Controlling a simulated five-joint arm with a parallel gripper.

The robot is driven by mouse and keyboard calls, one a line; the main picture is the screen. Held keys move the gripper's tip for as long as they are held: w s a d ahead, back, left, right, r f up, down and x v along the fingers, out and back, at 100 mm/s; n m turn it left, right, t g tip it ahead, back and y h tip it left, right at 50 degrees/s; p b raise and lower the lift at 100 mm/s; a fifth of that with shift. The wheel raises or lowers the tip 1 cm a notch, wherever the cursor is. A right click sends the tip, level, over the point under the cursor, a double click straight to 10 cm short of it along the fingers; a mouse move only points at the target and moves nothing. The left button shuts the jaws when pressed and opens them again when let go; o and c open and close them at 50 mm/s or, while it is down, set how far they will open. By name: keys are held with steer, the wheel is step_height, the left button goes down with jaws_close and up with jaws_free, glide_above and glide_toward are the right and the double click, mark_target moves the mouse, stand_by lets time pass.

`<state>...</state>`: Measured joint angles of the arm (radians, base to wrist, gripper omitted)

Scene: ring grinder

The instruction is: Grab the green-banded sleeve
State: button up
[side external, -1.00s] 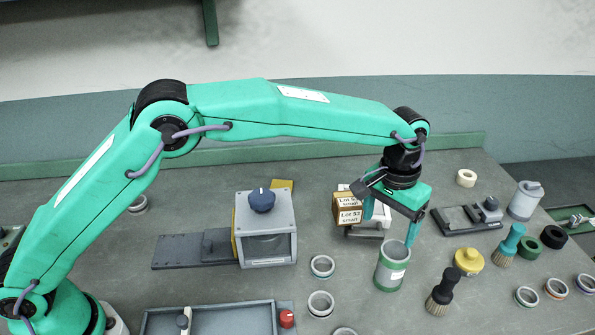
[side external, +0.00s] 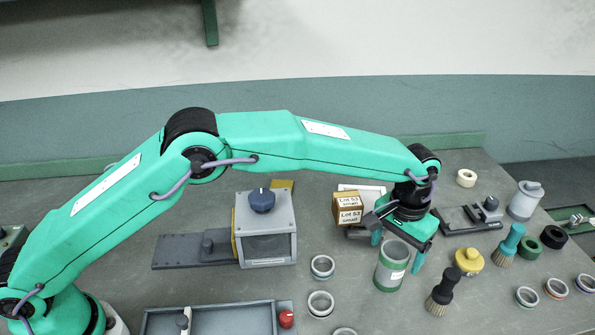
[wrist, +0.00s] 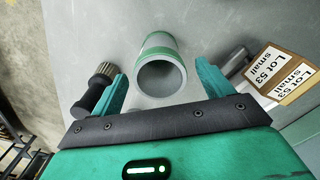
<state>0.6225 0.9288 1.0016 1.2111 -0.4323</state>
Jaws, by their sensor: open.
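The green-banded sleeve (side external: 391,268) is a grey hollow cylinder with green bands at top and bottom and a white label. It stands upright on the bench. In the wrist view the sleeve (wrist: 160,67) shows its open end, between the lines of the two fingers. My gripper (side external: 397,252) is open and empty, with its fingers spread to either side of the sleeve's upper part in the side view. The wrist view also shows my gripper (wrist: 161,80) with a gap on each side of the sleeve. I cannot tell whether the fingertips reach past its rim.
A black-handled brush (side external: 440,293) and a yellow knobbed piece (side external: 468,261) stand to the right. Two lot boxes (side external: 348,208) sit behind on the left. Small rings (side external: 321,303) lie to the left. A grey machine with a blue knob (side external: 265,228) stands farther left.

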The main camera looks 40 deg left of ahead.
steer(key=shift+f, duration=0.1)
steer(key=shift+f, duration=2.5)
steer(key=c, duration=1.1)
